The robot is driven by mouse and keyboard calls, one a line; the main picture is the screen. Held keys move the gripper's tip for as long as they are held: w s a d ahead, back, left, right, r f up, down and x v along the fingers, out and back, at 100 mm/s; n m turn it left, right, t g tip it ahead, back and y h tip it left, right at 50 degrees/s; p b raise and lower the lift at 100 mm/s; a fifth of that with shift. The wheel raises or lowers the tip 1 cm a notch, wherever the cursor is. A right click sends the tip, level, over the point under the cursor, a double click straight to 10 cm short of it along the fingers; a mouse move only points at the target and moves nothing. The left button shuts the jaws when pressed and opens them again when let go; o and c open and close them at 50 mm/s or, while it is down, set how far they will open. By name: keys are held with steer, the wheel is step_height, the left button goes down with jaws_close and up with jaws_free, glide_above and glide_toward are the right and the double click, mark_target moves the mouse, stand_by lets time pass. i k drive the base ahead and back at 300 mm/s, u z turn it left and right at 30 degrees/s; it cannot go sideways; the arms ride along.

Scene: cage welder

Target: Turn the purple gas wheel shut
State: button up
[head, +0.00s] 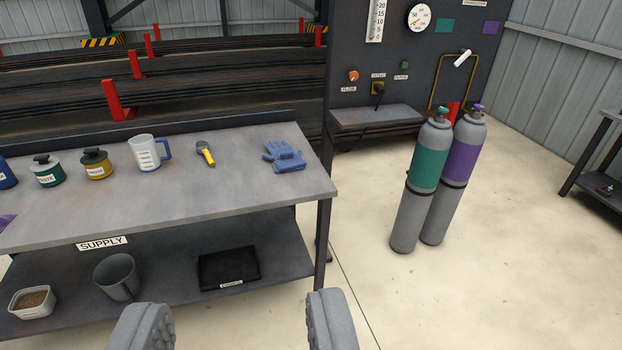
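The purple gas wheel (478,108) sits on top of a grey cylinder with a purple band (463,160), standing upright on the floor right of centre. Beside it and slightly in front stands a grey cylinder with a green band (427,155) and a green wheel (442,112); it hides part of the purple-banded one. My gripper (238,325) is at the bottom edge, its two fingers wide apart with nothing between them. It is well short of the cylinders and to their left in the picture. I cannot tell how far the purple wheel is turned.
A supply bench (200,195) with jars, a jug (147,152), a yellow-handled tool (205,153) and blue gloves (284,157) fills the left. A dark panel (400,60) with gauges and a shelf (378,117) stands behind the cylinders. The floor (500,290) at lower right is clear.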

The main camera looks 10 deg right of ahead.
mark_target(478, 107)
steer(key=i, duration=1.05)
steer(key=z, duration=2.5)
steer(key=i, duration=1.75)
steer(key=u, duration=1.85)
